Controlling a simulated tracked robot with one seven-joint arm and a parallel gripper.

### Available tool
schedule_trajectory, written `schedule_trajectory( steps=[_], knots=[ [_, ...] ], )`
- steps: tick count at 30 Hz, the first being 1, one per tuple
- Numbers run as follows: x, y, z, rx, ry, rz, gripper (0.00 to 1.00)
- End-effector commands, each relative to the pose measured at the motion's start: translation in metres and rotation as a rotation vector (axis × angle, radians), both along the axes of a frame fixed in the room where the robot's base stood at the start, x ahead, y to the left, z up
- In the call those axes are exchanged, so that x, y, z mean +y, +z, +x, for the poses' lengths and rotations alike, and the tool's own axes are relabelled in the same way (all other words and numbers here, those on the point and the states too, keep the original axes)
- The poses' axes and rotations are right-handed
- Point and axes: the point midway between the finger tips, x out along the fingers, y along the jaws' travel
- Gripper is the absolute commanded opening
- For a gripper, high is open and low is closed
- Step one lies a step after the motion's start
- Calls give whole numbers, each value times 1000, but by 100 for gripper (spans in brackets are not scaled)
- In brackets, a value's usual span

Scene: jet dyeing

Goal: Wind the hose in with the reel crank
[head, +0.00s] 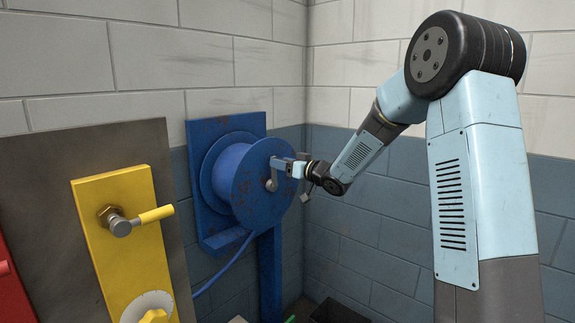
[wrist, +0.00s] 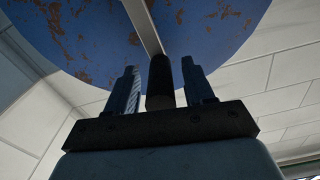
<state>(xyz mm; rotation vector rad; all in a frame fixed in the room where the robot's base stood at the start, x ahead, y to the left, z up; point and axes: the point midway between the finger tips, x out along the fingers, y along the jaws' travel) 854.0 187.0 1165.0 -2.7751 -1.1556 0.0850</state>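The blue hose reel (head: 255,185) is mounted on a blue wall plate, its round side disc facing right. A grey crank arm (head: 272,176) runs upward from the disc's hub. In the wrist view the crank arm (wrist: 142,25) leads across the rust-flecked disc (wrist: 75,40) to a black handle (wrist: 160,82). My gripper (head: 298,168) is at the handle, in front of the disc. In the wrist view my gripper's fingers (wrist: 160,85) stand on either side of the handle, with narrow gaps showing. The blue hose (head: 225,265) hangs from the reel down to the left.
A yellow panel (head: 130,245) with a yellow-handled valve (head: 140,220) stands at the left on a grey metal plate (head: 55,165). A red item (head: 12,285) is at the left edge. A dark bin (head: 335,313) sits low by the tiled wall corner.

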Motion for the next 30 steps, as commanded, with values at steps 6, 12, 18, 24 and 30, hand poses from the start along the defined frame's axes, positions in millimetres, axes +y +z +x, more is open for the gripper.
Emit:
schedule_trajectory(
  steps=[6,12,18,24,30],
  knots=[
    [0,0,0,0,0,0,33],
    [-1,0,0,0,-1,0,13],
    [-1,0,0,0,-1,0,0],
    [-1,0,0,0,-2,0,0],
    [-3,0,0,6,1,4,0]
  ],
)
